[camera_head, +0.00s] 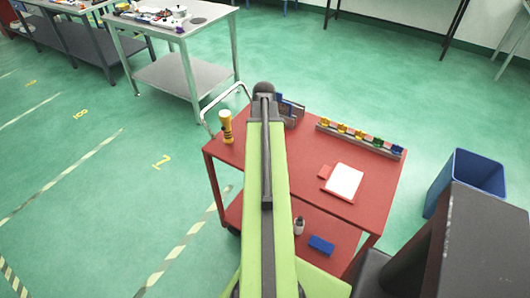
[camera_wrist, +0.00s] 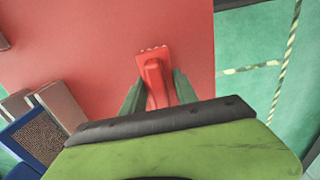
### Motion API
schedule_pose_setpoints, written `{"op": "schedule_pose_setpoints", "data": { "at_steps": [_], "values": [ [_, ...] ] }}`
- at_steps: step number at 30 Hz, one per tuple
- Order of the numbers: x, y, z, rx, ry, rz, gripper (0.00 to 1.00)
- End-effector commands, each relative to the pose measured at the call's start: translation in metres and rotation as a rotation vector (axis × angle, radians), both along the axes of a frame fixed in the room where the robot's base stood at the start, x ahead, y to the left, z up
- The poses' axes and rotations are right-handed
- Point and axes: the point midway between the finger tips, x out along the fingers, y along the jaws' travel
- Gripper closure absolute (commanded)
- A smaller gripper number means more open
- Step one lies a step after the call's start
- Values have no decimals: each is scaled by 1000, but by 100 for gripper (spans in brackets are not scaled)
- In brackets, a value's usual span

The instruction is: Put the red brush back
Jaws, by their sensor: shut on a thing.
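The red brush (camera_wrist: 153,72) is between the two fingers of my gripper (camera_wrist: 159,92) in the wrist view. My gripper is shut on it. The brush lies against the background of the red trolley top (camera_wrist: 105,35), close to the trolley's edge. I cannot tell whether it touches the top. In the head view the red trolley top (camera_head: 305,190) shows, but my own arm hides the gripper and the brush.
A grey and blue holder (camera_head: 290,112) stands beside my arm; the wrist view shows blue and grey blocks (camera_wrist: 45,135) at lower left. The trolley also bears a yellow bottle-like thing (camera_head: 226,127), a rack of coloured pieces (camera_head: 360,138) and a white sheet (camera_head: 344,181). A blue bin (camera_head: 465,180) stands right.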

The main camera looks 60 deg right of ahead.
Motion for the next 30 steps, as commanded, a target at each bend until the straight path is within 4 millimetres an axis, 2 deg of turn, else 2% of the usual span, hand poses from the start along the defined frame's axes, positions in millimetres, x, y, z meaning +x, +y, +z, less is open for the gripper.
{"op": "schedule_pose_setpoints", "data": {
  "at_steps": [1,4,11,16,17,21,30],
  "values": [
    [0,0,-18,0,0,0,100],
    [0,0,-33,0,0,0,100],
    [-1,0,-29,0,0,0,100],
    [-1,0,-34,0,0,-1,100],
    [-1,0,-33,0,0,-1,62],
    [-1,0,-32,0,0,-1,43],
    [-1,-1,-32,0,0,-1,43]
  ]
}}
